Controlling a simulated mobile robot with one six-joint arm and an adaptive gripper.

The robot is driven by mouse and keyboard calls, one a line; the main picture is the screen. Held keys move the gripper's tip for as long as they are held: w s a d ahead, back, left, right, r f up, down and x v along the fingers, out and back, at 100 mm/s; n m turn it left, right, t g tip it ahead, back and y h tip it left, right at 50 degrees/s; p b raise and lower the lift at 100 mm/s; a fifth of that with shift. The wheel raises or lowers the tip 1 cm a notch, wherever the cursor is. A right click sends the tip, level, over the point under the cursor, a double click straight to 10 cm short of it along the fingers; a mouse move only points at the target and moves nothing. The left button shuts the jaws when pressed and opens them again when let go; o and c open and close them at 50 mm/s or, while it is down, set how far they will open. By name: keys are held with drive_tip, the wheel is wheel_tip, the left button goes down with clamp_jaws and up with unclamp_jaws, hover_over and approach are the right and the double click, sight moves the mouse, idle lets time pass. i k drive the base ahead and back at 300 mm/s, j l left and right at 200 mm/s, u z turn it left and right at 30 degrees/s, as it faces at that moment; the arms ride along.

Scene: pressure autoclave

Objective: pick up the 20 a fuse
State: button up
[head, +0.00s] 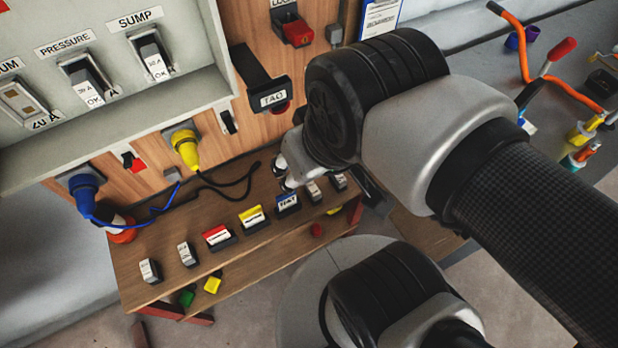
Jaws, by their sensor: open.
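Small grey-and-white fuse blocks stand on the wooden shelf (135,255). Two are at its left end, a left one (149,270) and another (187,253). Two more are at its right end, one (313,191) and another (338,181). Their ratings are too small to read, so I cannot tell which is the 20 A fuse. My gripper (284,178) is open above the back right part of the shelf, close to the blue-labelled block and the right-hand fuses. My wrist hides part of that area, and nothing shows held in the fingers.
Red (219,237), yellow (252,217) and blue (287,204) labelled blocks stand mid-shelf. A fuse panel (110,125) overhangs at upper left. A yellow plug (186,148), a blue plug (84,188) and loose cables are behind the shelf. The TAG handle (270,97) juts out near my wrist.

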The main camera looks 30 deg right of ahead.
sight(188, 256)
drive_tip(key=i+l+z, duration=0.1)
drive_tip(key=l+z, duration=0.4)
drive_tip(key=u, duration=0.45)
drive_tip(key=j+u, duration=0.1)
drive_tip(key=u, duration=0.85)
drive_tip(key=i+u, duration=0.1)
drive_tip(key=u, duration=0.4)
drive_tip(key=i+j+z, duration=0.15)
drive_tip(key=j+z, duration=0.3)
drive_tip(key=i+j+z, duration=0.1)
drive_tip(key=j+z, duration=0.2)
drive_tip(key=z, duration=0.15)
drive_tip(key=j+z, duration=0.45)
drive_tip(key=l, duration=0.1)
